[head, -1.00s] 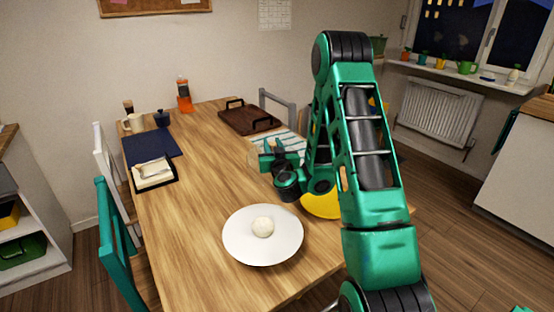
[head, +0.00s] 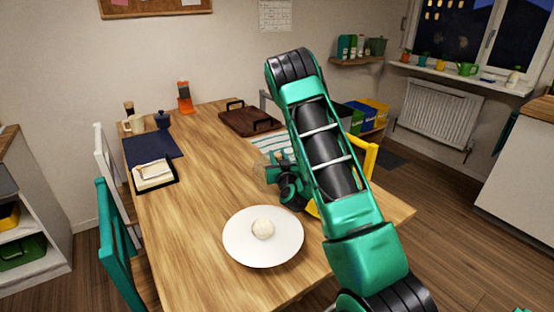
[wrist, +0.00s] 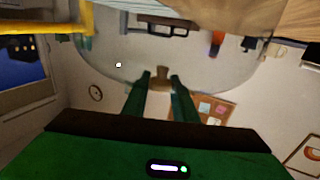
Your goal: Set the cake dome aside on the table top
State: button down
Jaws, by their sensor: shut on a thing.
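The cake dome (wrist: 118,65) is clear and see-through. In the wrist view its curved outline fills the area beyond my fingertips. My gripper (wrist: 160,78) is shut on its brown knob. In the head view the gripper (head: 283,168) is over the table's right half, beyond the white plate, partly behind my own arm. The dome (head: 266,173) is only faintly visible there. I cannot tell whether its rim touches the table top (head: 190,215). The white plate (head: 240,252) stands uncovered near the front, with a pale round ball (head: 263,229) on it.
A brown tray with handles (head: 245,119) and a striped cloth (head: 268,142) lie beyond the gripper. A dark blue mat (head: 150,147) and a dark tray with a folded cloth (head: 153,174) are on the left. A yellow chair (head: 369,158) stands at the right. The table's left middle is clear.

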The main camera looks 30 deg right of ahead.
jog(key=shift+f, duration=0.2)
jog(key=shift+f, duration=0.15)
jog(key=c, duration=1.4)
grip_release()
jog(key=shift+c, duration=0.2)
jog(key=shift+r, duration=0.25)
jog(key=shift+s+a+f, duration=0.1)
jog(key=shift+s+a, duration=0.15)
jog(key=shift+s, duration=0.15)
jog(key=shift+v, duration=3.45)
jog(key=shift+s+d, duration=0.1)
jog(key=shift+d, duration=0.1)
